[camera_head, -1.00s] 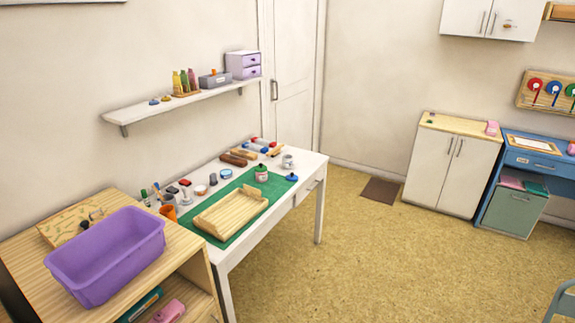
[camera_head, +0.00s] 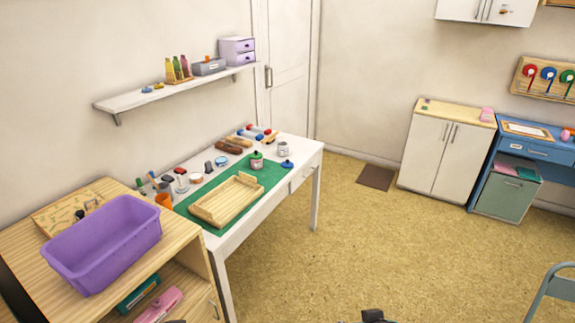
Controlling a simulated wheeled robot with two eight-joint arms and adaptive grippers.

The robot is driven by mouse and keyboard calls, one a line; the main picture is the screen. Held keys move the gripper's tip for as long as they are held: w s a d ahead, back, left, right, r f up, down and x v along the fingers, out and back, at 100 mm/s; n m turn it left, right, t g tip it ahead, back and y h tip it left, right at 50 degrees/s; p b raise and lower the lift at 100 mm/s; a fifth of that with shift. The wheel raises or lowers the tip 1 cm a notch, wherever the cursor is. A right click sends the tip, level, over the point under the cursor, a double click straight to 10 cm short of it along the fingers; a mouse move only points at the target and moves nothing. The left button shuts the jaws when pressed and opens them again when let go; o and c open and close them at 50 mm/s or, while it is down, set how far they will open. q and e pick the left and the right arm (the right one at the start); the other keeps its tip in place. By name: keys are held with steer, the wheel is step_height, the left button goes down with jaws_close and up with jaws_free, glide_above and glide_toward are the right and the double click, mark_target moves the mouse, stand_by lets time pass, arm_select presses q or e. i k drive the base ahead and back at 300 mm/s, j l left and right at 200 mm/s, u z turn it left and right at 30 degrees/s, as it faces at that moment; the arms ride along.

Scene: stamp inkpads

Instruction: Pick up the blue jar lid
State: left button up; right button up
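A small blue lid with a knob (camera_head: 287,164) lies on the white table near its right front edge, just off the green mat (camera_head: 185,207). It is apart from the things around it. A small jar with a green top (camera_head: 256,160) stands to its left, on the mat. No gripper fingers show. A dark piece, probably part of my arm, pokes in at the bottom edge right of centre, too cut off to read.
A wooden tray (camera_head: 195,213) lies on the mat. A grey-white cup (camera_head: 283,149) stands behind the lid. A purple bin (camera_head: 152,238) sits on the wooden cabinet at left. Floor (camera_head: 400,240) right of the table is clear; a chair (camera_head: 545,290) stands at lower right.

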mark_target(286, 164)
steer(key=i+l+u, duration=0.35)
steer(key=i+l, duration=0.6)
steer(key=i, duration=0.6)
steer(key=i+l+u, duration=0.3)
steer(key=i+l, duration=1.05)
steer(key=i, duration=0.05)
